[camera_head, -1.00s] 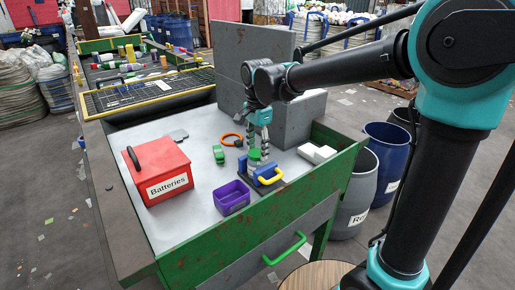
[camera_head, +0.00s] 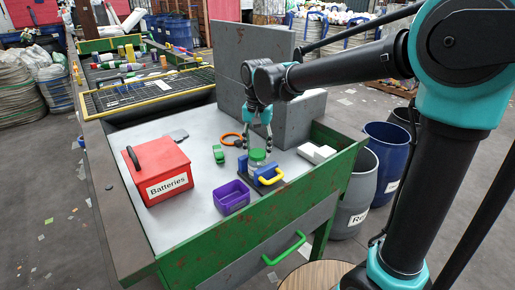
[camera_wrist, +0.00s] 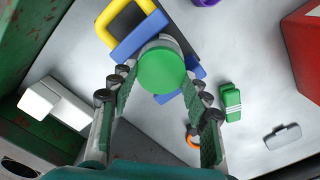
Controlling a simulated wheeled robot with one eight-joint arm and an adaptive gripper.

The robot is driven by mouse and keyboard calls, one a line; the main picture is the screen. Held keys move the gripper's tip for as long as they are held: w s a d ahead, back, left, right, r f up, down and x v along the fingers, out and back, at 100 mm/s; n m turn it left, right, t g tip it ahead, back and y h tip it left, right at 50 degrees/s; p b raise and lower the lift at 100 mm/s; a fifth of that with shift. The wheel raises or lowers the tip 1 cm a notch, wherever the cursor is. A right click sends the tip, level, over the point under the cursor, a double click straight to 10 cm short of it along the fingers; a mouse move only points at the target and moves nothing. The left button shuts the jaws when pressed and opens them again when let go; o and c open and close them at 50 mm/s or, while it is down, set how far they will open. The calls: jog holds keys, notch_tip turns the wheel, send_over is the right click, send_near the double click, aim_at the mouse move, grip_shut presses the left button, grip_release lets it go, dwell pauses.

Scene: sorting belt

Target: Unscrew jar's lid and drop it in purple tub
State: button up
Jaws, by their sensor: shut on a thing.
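The jar (camera_head: 257,168) is clear and stands upright in a blue holder with a yellow handle. Its round green lid (camera_head: 257,155) is on top; the lid (camera_wrist: 161,70) is also near the middle of the wrist view. My gripper (camera_head: 257,149) points down over the jar. In the wrist view my gripper (camera_wrist: 160,84) has its fingers on both sides of the lid; the contact itself is hard to see. The purple tub (camera_head: 231,196) sits left and in front of the jar, open and looking empty. Only its edge shows in the wrist view (camera_wrist: 205,2).
A red Batteries box (camera_head: 158,173) stands at the left. A green block (camera_head: 218,154) and an orange ring (camera_head: 231,139) lie behind the tub. White blocks (camera_head: 316,153) lie at right. Grey walls (camera_head: 234,90) stand behind; a green rim (camera_head: 300,207) borders the table.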

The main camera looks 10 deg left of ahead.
aim_at(258, 152)
jog(key=shift+n, duration=1.1)
jog(key=o, duration=1.2)
jog(key=shift+r, duration=0.1)
jog(key=shift+r, duration=2.45)
